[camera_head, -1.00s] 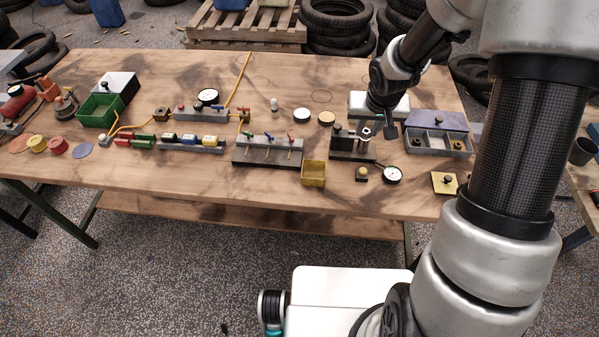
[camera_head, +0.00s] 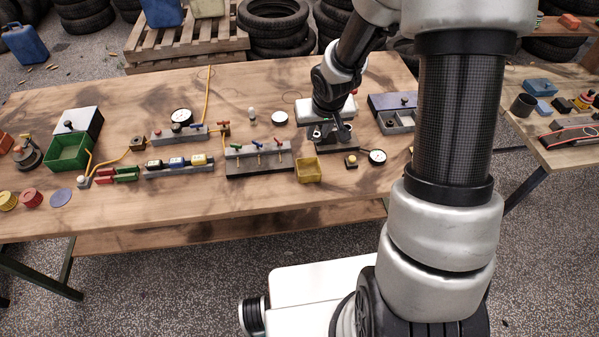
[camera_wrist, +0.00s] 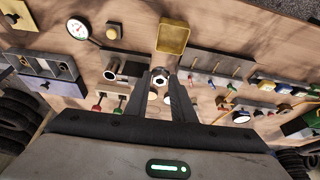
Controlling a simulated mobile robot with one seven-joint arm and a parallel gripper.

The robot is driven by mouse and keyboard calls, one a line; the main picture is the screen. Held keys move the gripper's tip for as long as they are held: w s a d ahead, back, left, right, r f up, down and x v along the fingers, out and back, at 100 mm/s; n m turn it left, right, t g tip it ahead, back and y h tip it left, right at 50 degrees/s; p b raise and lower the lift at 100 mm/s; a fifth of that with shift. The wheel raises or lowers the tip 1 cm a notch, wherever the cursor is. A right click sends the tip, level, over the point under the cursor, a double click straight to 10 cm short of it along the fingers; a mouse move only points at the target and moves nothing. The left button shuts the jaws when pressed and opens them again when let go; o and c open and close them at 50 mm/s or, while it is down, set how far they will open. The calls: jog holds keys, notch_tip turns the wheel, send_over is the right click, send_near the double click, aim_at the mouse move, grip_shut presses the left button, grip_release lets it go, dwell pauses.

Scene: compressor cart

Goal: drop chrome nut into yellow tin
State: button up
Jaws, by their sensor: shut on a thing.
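The yellow tin (camera_head: 308,171) is a small open square box near the front edge of the bench, and it also shows in the wrist view (camera_wrist: 173,38), beyond my fingertips. My gripper (camera_head: 331,131) is above the bench, behind and slightly right of the tin. In the wrist view my gripper (camera_wrist: 160,80) is shut on the chrome nut (camera_wrist: 158,77), a small shiny ring between the fingertips. The nut is apart from the tin. In the head view the nut is too small and covered to make out clearly.
A dark block fixture (camera_wrist: 122,70) stands beside my fingers. A valve block (camera_head: 258,158) stands left of the tin. A gauge (camera_head: 377,157) and a small knob (camera_head: 351,161) are to its right. A grey compartment tray (camera_head: 397,122) is farther right.

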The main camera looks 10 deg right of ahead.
jog(key=shift+a+f, duration=0.1)
jog(key=shift+f, duration=0.1)
notch_tip(320, 180, down, 6)
jog(key=b, duration=0.5)
jog(key=shift+r, duration=0.2)
jog(key=o, duration=1.1)
jog(key=p+v, duration=0.6)
jog(key=v, duration=1.1)
jog(key=shift+r, duration=0.3)
jog(key=shift+s, duration=0.1)
